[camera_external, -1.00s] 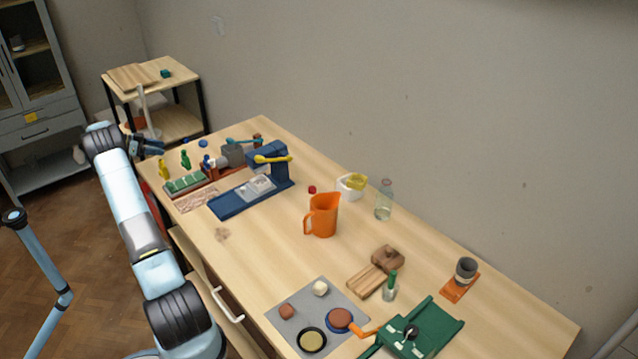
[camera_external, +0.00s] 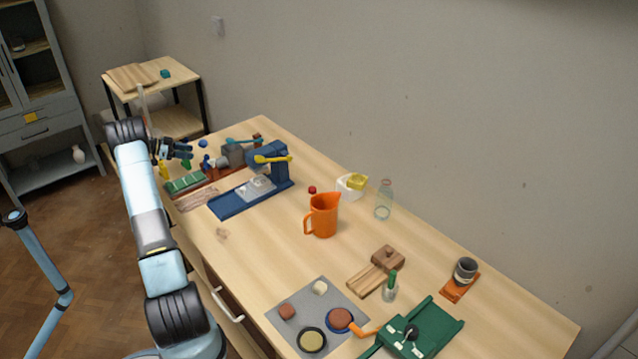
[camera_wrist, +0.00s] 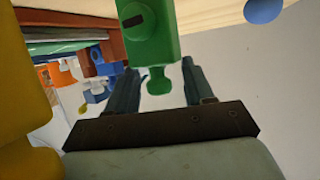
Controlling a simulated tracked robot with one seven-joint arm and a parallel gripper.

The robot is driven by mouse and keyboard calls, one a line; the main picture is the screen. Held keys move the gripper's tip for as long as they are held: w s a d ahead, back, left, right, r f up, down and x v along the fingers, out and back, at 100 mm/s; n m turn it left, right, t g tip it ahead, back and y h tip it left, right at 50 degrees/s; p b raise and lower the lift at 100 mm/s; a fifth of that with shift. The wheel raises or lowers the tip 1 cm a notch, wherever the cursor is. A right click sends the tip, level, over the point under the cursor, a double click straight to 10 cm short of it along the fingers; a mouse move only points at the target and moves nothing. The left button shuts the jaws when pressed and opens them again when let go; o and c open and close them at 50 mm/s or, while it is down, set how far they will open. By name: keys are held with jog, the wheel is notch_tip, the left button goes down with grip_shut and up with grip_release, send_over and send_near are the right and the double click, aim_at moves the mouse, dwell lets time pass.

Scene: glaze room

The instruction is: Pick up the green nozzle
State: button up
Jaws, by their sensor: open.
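The green nozzle (camera_external: 186,164) stands on the far left end of the wooden table, partly hidden by my gripper (camera_external: 188,150). In the wrist view, the green nozzle (camera_wrist: 150,32) is large, with a wide body and a narrow knob-like end. My gripper (camera_wrist: 161,78) is open there, and the knob end shows between its two fingers. I see a gap on both sides of the knob, and no clear contact.
A yellow nozzle (camera_external: 164,170) stands close left of the green one and fills the left edge of the wrist view (camera_wrist: 20,85). A blue piece (camera_external: 203,143) lies behind.

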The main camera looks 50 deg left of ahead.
jog(key=shift+w+d+f, duration=0.15)
jog(key=shift+w, duration=0.25)
jog(key=shift+c, duration=0.3)
grip_shut()
